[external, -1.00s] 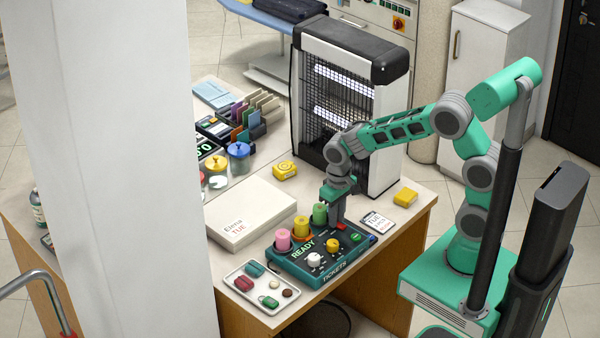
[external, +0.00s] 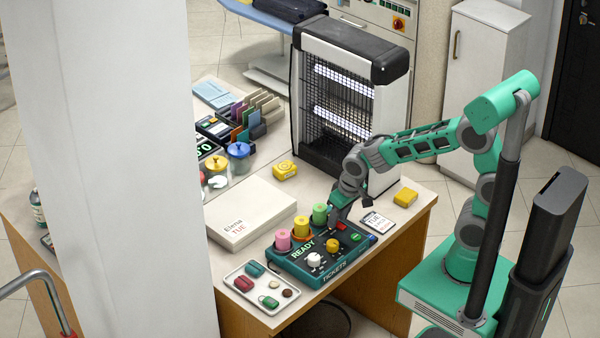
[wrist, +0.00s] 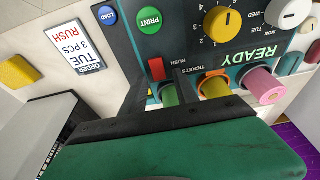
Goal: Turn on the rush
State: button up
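The teal ticket console (external: 290,262) sits at the counter's front, its display reading READY. In the wrist view, a small red switch (wrist: 157,68) is beside the word RUSH; whether it is on or off I cannot tell. It also shows as a red spot in the external view (external: 340,226). My gripper (external: 338,212) is low over the console's back edge, by the green roll. In the wrist view, its dark fingers (wrist: 160,84) stand apart and empty, with the switch just beyond the gap. Contact cannot be told.
Pink (external: 283,240), yellow (external: 302,226) and green (external: 320,215) rolls line the console's back. Yellow (wrist: 222,22) and white (wrist: 291,12) knobs, a green PRINT button (wrist: 149,20) and a blue LOAD button (wrist: 107,15) are nearby. An order card (wrist: 76,47) reads TUE, 3 PCS, RUSH.

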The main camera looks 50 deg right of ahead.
aim_at(344, 227)
jog(key=v, duration=0.8)
dwell(0.4)
